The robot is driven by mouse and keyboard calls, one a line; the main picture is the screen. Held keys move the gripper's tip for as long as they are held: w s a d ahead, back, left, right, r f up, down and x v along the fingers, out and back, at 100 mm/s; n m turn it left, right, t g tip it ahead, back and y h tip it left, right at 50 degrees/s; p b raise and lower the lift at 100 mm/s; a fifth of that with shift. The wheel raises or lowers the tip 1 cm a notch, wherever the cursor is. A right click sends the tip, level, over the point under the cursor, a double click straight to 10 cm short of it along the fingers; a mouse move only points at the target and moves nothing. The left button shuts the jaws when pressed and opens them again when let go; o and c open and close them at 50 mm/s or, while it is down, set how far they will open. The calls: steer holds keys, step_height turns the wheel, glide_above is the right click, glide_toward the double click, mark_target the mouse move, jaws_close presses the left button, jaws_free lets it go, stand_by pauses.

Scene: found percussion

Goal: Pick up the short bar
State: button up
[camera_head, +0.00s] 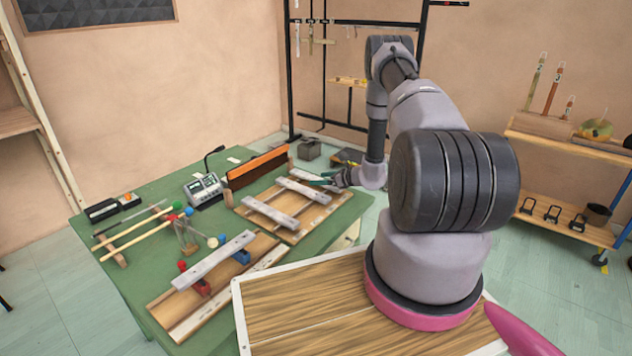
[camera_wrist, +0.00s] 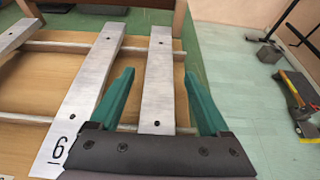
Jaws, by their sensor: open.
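The short bar (camera_wrist: 158,75) is a pale metal bar with a dark hole near each end, lying across the rails of a wooden frame. It is the end bar of the row, and it also shows in the head view (camera_head: 312,179). My gripper (camera_wrist: 157,78) is open, with its green fingers on either side of this bar in the wrist view. I cannot tell how far the fingertips are above the frame. In the head view my gripper (camera_head: 329,178) is at the bar's right end.
A longer bar marked 6 (camera_wrist: 82,95) lies close left of the left finger. Another bar (camera_head: 270,212) lies further along the wooden frame. An orange-topped box (camera_head: 257,166) stands behind the frame on the green table. Mallets (camera_head: 143,232) lie at the left.

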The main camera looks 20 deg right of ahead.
jaws_close()
